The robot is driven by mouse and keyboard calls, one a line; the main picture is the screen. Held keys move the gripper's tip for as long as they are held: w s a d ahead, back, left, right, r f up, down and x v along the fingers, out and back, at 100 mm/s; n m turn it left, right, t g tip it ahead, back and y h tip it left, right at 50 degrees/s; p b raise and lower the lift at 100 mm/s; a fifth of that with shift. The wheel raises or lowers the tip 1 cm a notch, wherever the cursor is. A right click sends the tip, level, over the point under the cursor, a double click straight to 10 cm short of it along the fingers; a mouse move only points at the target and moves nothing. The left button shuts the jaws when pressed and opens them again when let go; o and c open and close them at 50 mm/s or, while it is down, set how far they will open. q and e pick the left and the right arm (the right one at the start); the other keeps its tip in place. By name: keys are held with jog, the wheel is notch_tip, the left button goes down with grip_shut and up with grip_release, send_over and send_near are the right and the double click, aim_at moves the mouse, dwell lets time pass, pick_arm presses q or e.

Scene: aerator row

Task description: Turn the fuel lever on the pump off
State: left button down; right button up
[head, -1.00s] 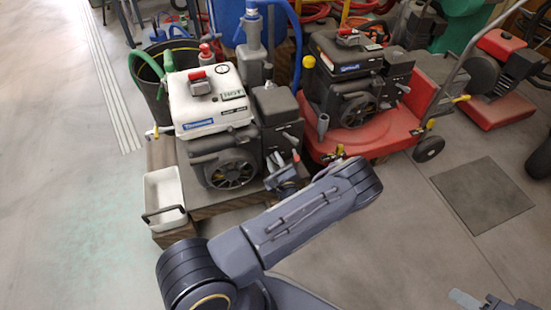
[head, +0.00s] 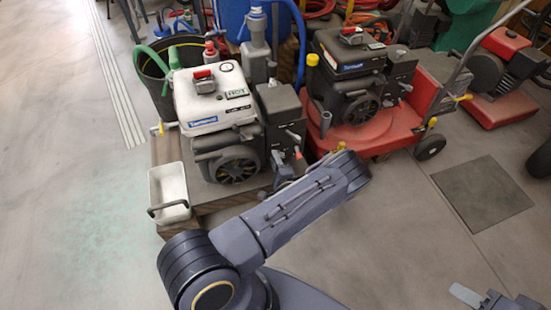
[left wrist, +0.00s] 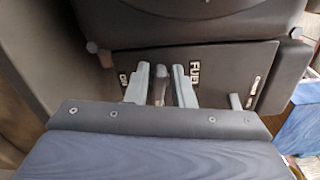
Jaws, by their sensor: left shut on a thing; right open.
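The pump (head: 212,115) has a white tank with a red cap and a dark engine body, and stands on a low wooden platform in the head view. My left gripper (head: 284,172) is at its right side, partly hidden by my own forearm. In the left wrist view the fingers of my left gripper (left wrist: 161,88) are on either side of the dark fuel lever (left wrist: 159,82) and shut on it. A "FUEL" label (left wrist: 194,72) is right of the lever, and a small label (left wrist: 124,79) is left of it. My right gripper (head: 467,296) is open and empty at the lower right.
A second, grey lever (left wrist: 235,102) sticks out further right on the panel. A red mower (head: 365,130) with a dark engine stands right of the pump. A white bin (head: 170,190) is at the platform's left. Floor is clear at left.

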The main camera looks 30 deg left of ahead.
pick_arm(q)
jog(key=shift+d+f+n, duration=0.1)
jog(key=shift+f+n, duration=0.1)
jog(key=shift+n, duration=0.7)
jog(key=c, duration=1.5)
grip_release()
jog(key=shift+o, duration=0.2)
jog(key=p+v, duration=0.2)
jog(key=v, duration=0.5)
jog(key=shift+s+d, duration=0.25)
